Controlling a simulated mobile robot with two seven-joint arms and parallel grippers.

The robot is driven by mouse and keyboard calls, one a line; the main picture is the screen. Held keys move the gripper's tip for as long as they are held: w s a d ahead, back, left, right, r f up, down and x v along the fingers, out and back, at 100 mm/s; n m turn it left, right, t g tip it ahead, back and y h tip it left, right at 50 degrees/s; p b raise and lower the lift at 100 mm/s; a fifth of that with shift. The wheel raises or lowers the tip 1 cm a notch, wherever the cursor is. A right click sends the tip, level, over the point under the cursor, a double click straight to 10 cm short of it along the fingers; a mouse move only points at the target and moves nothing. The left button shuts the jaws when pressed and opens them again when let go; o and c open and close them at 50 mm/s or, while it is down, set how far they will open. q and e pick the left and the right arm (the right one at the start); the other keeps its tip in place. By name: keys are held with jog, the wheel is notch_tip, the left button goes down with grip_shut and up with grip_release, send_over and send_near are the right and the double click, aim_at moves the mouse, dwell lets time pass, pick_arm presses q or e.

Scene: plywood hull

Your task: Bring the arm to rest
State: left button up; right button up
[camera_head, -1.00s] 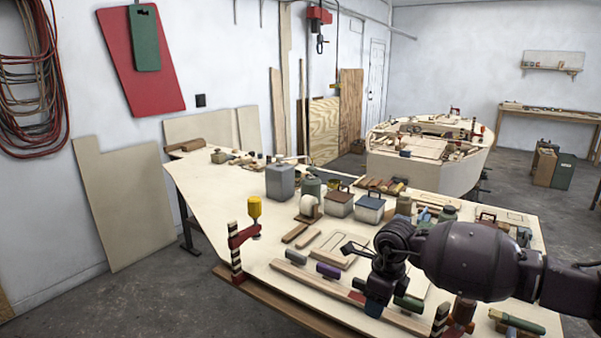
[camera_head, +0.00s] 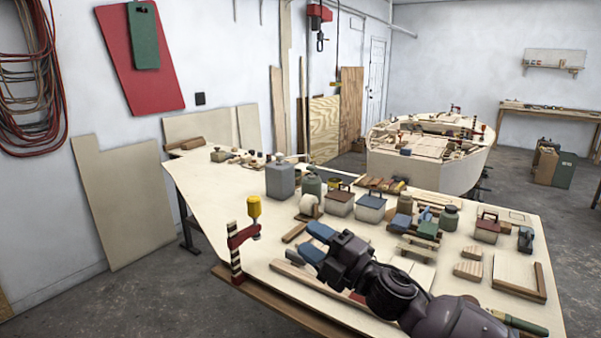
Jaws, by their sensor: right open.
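My right gripper (camera_head: 308,241) is over the near middle of the plywood-topped table, its two blue fingers spread apart and pointing left. Nothing shows between them. My right arm (camera_head: 390,290) reaches in from the lower right, low across the near side of the table, and hides part of what lies there. I cannot tell how far the fingers are above the tabletop. My left gripper is not in view.
A red clamp with a yellow handle (camera_head: 254,208) stands at the table's near-left edge. A grey canister (camera_head: 280,181), lidded boxes (camera_head: 371,207) and green jars crowd the table behind the gripper. The table's left part (camera_head: 215,190) has bare room. A boat hull (camera_head: 425,172) stands beyond.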

jog(key=s+d+f+m+t+h, duration=0.2)
jog(key=s+d+f+m+h, duration=0.2)
jog(key=d+f+m+h, duration=0.5)
jog(key=s+d+f+m+t+h, duration=0.2)
jog(key=s+d+f+m+h, duration=0.15)
jog(key=d+f+m, duration=0.55)
jog(key=s+d+f+m+g+h, duration=0.2)
jog(key=s+d+f+m, duration=0.1)
jog(key=s+f, duration=0.6)
jog(key=s+d+f+m+g+h, duration=0.2)
jog(key=s+d+f+m+h, duration=0.1)
jog(key=s+f, duration=0.5)
jog(key=s+d+m, duration=0.1)
jog(key=s+m, duration=0.1)
jog(key=s, duration=0.1)
jog(key=shift+s+d+f+m, duration=0.15)
jog(key=shift+s+f+m, duration=0.05)
jog(key=shift+f+m, duration=0.15)
